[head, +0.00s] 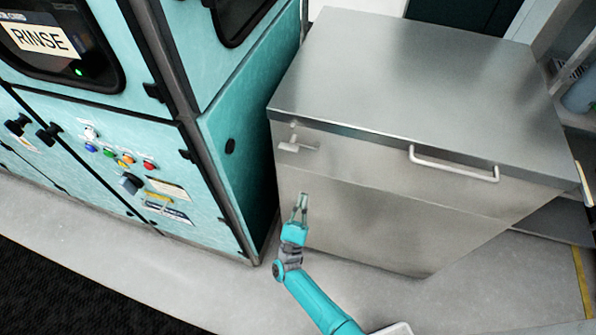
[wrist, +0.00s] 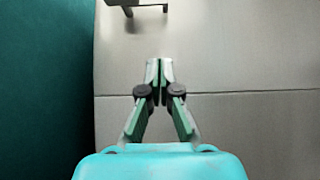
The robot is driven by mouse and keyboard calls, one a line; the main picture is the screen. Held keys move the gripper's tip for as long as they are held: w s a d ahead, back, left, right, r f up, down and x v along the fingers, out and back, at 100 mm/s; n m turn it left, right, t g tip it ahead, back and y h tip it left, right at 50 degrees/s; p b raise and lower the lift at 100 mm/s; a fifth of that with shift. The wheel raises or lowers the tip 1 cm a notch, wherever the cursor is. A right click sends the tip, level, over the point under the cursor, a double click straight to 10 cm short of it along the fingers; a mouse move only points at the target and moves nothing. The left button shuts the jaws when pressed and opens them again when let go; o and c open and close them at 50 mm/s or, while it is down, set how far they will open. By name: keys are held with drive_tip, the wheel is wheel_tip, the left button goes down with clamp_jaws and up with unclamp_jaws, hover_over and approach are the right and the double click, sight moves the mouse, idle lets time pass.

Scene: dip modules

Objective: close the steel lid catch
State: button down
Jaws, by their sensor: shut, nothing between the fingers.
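The steel lid catch (head: 296,146) is a small light metal lever at the upper left of the steel chest's front, just under the lid edge. Its handle lies roughly level, pointing right. In the wrist view part of the catch (wrist: 148,8) shows at the top edge, cut off by the frame. The steel lid (head: 420,75) lies flat on the chest. My gripper (head: 302,198) is below the catch, in front of the chest's front panel, apart from the catch. In the wrist view my gripper (wrist: 159,66) has its fingertips together and holds nothing.
A teal machine (head: 245,130) with a RINSE label and several knobs stands close on the left of the chest. A bar handle (head: 455,166) sticks out from the lid's front. Grey floor (head: 350,280) lies clear in front. Shelving stands at the right.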

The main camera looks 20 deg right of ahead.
sight(299, 147)
drive_tip(key=s+a+r+x, duration=0.1)
drive_tip(key=r+x, duration=0.1)
drive_tip(key=x, duration=1)
drive_tip(key=shift+s+r, duration=0.2)
drive_tip(key=shift+r, duration=0.05)
